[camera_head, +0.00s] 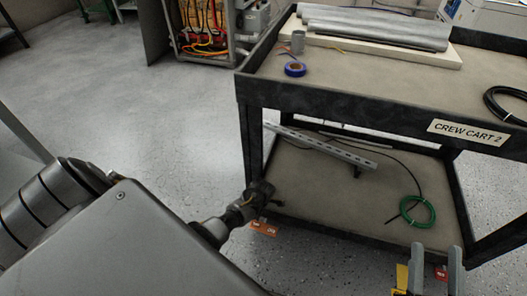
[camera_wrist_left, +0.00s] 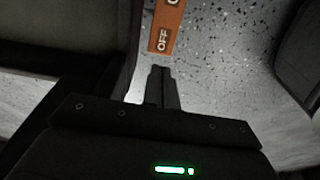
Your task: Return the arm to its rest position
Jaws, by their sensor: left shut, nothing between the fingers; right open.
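My right gripper (camera_head: 434,254) shows at the bottom right of the head view. Its two grey fingers stand apart, in front of the cart's lower shelf edge. A small red piece shows between them; I cannot tell what it is. My left gripper (camera_wrist_left: 160,72) shows in the left wrist view with its fingers together and nothing between them. An orange label reading OFF (camera_wrist_left: 167,27) lies just beyond its tips.
A black-framed crew cart (camera_head: 345,128) stands close ahead. Open floor (camera_head: 140,100) lies left, with a wired cabinet (camera_head: 205,30) behind.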

